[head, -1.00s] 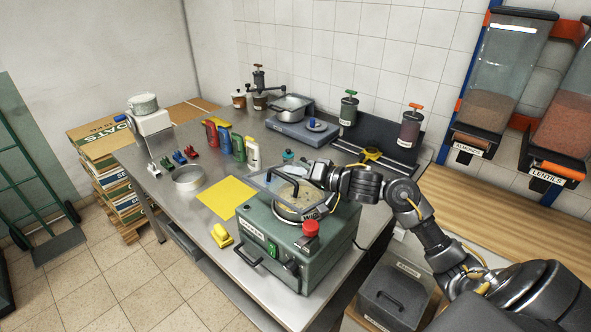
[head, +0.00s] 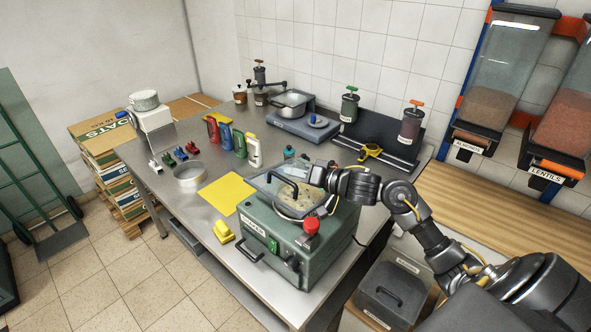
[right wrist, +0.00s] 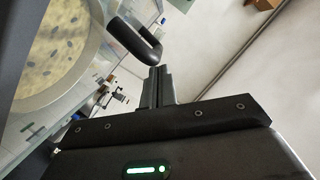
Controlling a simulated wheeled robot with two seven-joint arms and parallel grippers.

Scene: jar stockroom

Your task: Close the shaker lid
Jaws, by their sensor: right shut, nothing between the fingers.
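The shaker (head: 262,238) is a green box on the steel table, with a red knob on top and a green switch in front. Its clear, dark-framed lid (head: 262,181) with a black handle (head: 285,183) lies over a round sieve (head: 292,203); I cannot tell whether it is fully down. In the right wrist view the handle (right wrist: 135,42) and the sieve with seeds (right wrist: 55,50) fill the upper left. My right gripper (head: 317,175) is at the lid's right side, near the handle. Its fingers (right wrist: 157,72) are shut and empty. My left gripper is out of view.
A yellow mat (head: 226,193), a yellow scoop (head: 222,232) and a metal ring (head: 188,175) lie left of the shaker. Coloured bottles (head: 238,142), a pot (head: 291,103) and pump jars (head: 410,125) stand behind. A dark lidded bin (head: 392,290) is at front right.

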